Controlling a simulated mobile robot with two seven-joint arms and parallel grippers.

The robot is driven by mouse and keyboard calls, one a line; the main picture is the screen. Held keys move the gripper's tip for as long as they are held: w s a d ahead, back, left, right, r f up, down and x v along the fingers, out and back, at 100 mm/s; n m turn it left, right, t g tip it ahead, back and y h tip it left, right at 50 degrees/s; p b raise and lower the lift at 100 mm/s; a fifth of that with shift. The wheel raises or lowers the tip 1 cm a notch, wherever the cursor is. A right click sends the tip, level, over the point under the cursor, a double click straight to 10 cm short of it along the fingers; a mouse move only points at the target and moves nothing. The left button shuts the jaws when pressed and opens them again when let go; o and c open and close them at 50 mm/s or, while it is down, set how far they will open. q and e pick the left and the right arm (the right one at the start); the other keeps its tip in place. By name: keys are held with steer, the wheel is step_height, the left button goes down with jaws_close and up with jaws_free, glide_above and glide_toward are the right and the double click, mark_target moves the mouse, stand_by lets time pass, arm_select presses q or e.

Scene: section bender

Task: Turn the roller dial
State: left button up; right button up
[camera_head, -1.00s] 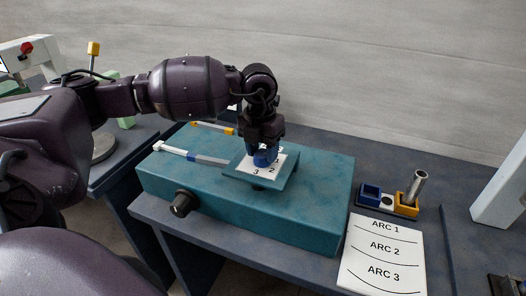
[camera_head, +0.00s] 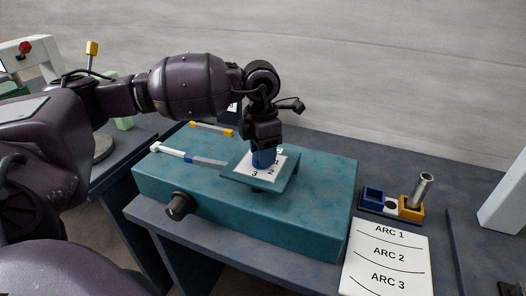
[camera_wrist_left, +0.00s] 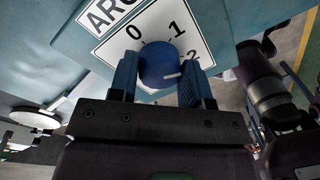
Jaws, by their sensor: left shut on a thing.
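The roller dial is a blue round knob (camera_wrist_left: 158,66) on a white plate with numbers (camera_wrist_left: 112,46), seen in the left wrist view. Its white mark points right, close to the 2; the 0 and 1 are above it. In the head view the blue dial (camera_head: 264,158) stands on the plate (camera_head: 245,165) on top of the teal machine (camera_head: 310,190). My left gripper (camera_head: 264,148) reaches down from above and is shut on the dial, one finger on each side in the left wrist view (camera_wrist_left: 158,82). The gripper hides part of the numbers in the head view.
A black side knob (camera_head: 178,206) sits on the machine's front. White-and-blue (camera_head: 190,155) and yellow-tipped (camera_head: 212,129) bars lie on its top. A holder with blue and yellow cups (camera_head: 392,204) and an ARC sheet (camera_head: 388,258) lie at right.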

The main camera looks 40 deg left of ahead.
stand_by(0.4)
arm_select(q)
steer(key=o, duration=0.9)
steer(key=shift+o, duration=0.2)
step_height(320, 180, up, 11)
steer(key=shift+w+a+p, duration=0.15)
steer(key=shift+a+p, duration=0.15)
steer(key=shift+f, duration=0.1)
